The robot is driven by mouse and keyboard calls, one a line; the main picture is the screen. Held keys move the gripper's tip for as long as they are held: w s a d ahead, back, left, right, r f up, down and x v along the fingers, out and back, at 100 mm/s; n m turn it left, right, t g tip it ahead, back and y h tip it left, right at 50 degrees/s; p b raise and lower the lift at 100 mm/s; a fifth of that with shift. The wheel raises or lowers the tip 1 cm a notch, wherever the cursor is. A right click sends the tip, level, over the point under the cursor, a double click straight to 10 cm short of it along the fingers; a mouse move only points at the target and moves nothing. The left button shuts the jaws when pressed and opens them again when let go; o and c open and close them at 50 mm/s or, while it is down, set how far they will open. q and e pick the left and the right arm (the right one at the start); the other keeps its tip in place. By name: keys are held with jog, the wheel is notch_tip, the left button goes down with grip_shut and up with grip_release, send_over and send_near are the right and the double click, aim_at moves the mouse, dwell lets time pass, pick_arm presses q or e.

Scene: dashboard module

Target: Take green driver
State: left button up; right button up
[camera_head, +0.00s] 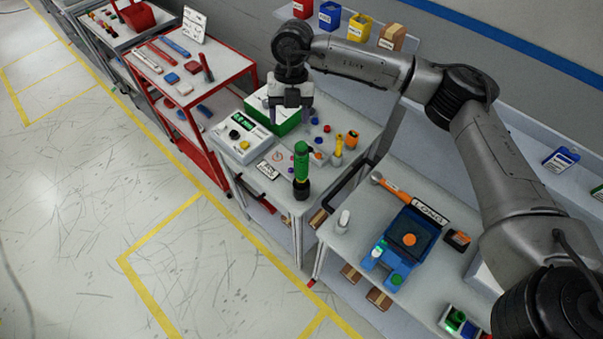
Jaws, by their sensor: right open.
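The green driver (301,163) stands upright near the front right edge of the middle bench, with a green body and a dark lower end. My right gripper (292,113) hangs from the arm coming in from the right. It is open and empty, pointing down over the back of the bench, above and behind the driver and apart from it. A green-sided box with a white top (263,104) is beside and partly behind the gripper. My left gripper is not in view.
A white device with a green display (240,138) stands left of the driver. A yellow tool (338,151) and an orange item (352,139) stand to its right. The right bench holds a blue fixture (412,236). A red cart (180,78) stands left. The floor in front is clear.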

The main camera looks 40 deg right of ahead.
jog(key=d+h, duration=0.1)
jog(key=d, duration=0.2)
send_over(301, 144)
jog(key=shift+m, duration=0.4)
jog(key=f, duration=0.6)
jog(key=shift+w+f+p, duration=0.1)
jog(key=shift+w+p, duration=0.1)
jog(key=shift+p, duration=0.15)
jog(key=shift+a+f, duration=0.1)
jog(key=shift+f, duration=0.65)
jog(key=shift+s+f+p, duration=0.15)
jog(key=shift+f+p, duration=0.25)
jog(key=shift+f, duration=0.9)
jog(key=shift+s+f+p, duration=0.1)
jog(key=shift+f+p, duration=0.25)
jog(key=shift+f, duration=0.95)
jog(key=shift+c, duration=0.4)
jog(key=c, duration=0.6)
jog(key=shift+r, duration=0.1)
grip_shut()
